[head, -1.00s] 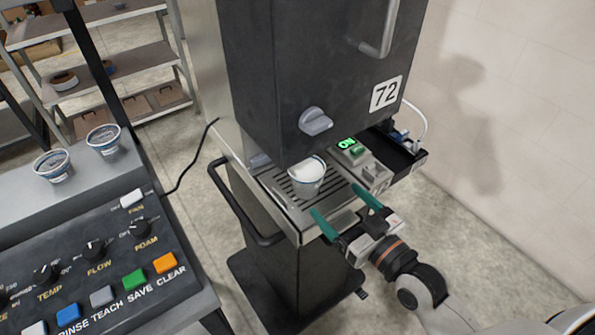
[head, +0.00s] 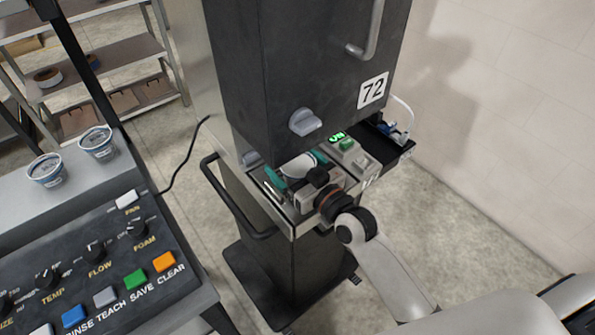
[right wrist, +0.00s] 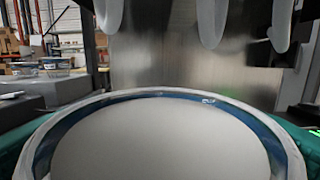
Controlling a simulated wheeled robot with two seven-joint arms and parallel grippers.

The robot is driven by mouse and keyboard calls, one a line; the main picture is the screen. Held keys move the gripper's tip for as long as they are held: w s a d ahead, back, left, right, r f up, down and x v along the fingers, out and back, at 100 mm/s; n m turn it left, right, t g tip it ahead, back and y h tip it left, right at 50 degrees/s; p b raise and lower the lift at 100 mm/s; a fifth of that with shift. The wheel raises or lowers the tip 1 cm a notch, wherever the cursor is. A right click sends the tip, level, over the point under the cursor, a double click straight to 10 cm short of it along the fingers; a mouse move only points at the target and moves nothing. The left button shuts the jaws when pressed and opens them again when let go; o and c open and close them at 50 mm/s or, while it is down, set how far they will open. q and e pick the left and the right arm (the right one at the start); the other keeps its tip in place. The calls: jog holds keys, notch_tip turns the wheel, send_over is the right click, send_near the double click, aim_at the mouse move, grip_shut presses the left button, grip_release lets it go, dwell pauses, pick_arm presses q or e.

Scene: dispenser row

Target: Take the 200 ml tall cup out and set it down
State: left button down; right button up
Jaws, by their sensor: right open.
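The cup (head: 300,164) stands on the drip tray (head: 283,207) under machine 72 and is filled with something pale. In the head view my right gripper (head: 295,165) hides most of it. In the right wrist view the cup (right wrist: 150,140) fills the lower half, with a white and blue rim and a smooth pale surface inside. My right gripper's teal fingers are open, one on each side of the cup. I cannot tell whether they touch it. My left gripper is not in view.
Machine 72's dark body (head: 300,70) with a grey knob (head: 304,122) overhangs the cup. Pale nozzles (right wrist: 208,22) hang above it. A green-lit switch (head: 346,144) is beside the tray.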

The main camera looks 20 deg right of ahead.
jog(key=shift+w+a, duration=0.1)
jog(key=shift+w, duration=0.1)
jog(key=c, duration=1.2)
jog(key=shift+r, duration=0.15)
